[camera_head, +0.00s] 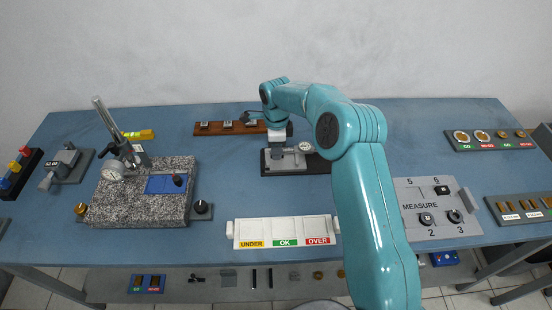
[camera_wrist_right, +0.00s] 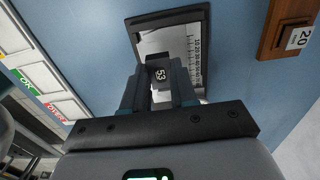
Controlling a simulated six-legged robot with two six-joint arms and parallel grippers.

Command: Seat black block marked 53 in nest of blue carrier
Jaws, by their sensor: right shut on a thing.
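The black block marked 53 (camera_wrist_right: 160,74) is between the fingers of my right gripper (camera_wrist_right: 161,92), which is shut on it. In the head view my right gripper (camera_head: 277,145) is over a grey device on a black base, and the block cannot be made out there. Whether the block touches the device is unclear. The blue carrier (camera_head: 158,185) lies on the speckled granite plate to the left, with a dark knob on it; its nest is too small to make out. My left gripper is out of view.
The grey device (camera_wrist_right: 150,43) has a scale along one side. A dial stand (camera_head: 110,130) rises over the granite plate (camera_head: 130,208). A wooden rack (camera_head: 212,129) is behind. The UNDER/OK/OVER tray (camera_head: 284,218) stands at the front. Blue tabletop is free between the plate and device.

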